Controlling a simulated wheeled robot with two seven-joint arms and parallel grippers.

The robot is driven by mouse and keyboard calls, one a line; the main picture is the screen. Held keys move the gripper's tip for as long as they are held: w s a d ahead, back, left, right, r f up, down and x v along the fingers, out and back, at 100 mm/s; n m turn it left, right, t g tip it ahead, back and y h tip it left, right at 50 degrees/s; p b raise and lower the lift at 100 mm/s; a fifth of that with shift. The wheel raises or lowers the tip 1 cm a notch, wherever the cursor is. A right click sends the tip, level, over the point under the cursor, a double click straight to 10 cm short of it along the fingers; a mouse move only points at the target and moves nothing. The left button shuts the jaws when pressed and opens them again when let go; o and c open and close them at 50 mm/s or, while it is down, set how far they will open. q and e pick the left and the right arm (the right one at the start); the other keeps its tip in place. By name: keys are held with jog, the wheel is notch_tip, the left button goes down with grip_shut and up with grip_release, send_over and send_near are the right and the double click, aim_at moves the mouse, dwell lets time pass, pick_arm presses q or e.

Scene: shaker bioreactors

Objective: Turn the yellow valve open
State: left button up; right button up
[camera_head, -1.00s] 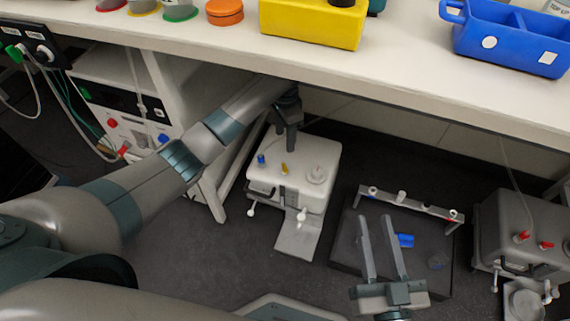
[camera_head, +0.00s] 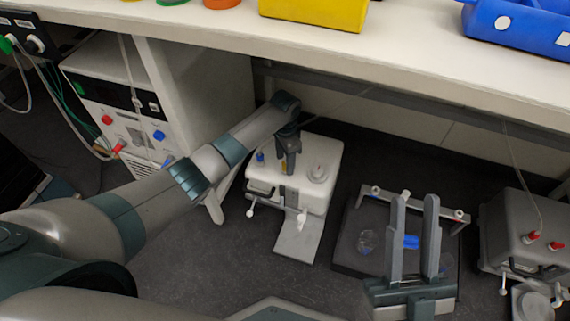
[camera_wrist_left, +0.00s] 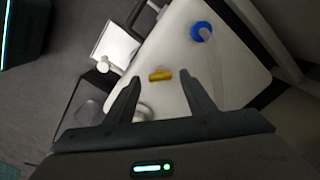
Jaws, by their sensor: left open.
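The yellow valve (camera_wrist_left: 160,74) is a small knob on top of a white box-shaped unit (camera_wrist_left: 178,30) on the floor under the bench. In the left wrist view it lies just beyond and between the tips of my left gripper (camera_wrist_left: 160,84), which is open and empty. In the head view my left gripper (camera_head: 290,165) hangs over the white unit (camera_head: 322,150) and mostly hides the valve. A blue valve (camera_wrist_left: 201,31) sits on the same top. My right gripper (camera_head: 415,205) is open, its two fingers apart, above a dark tray.
The dark tray (camera_head: 352,245) with a rail and a blue piece (camera_head: 411,242) stands right of the unit. A grey unit with red valves (camera_head: 532,236) is at far right. The bench edge (camera_head: 400,85) runs above my left arm. A control box (camera_head: 128,110) stands at left.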

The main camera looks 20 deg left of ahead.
pick_arm(q)
jog(key=shift+f, duration=0.65)
pick_arm(e)
jog(key=shift+d+r+t, duration=0.3)
jog(key=shift+r, duration=0.2)
pick_arm(q)
jog(key=shift+c, duration=0.3)
jog(key=c, duration=1)
jog(key=shift+r, duration=0.1)
pick_arm(e)
jog(key=shift+a, duration=0.15)
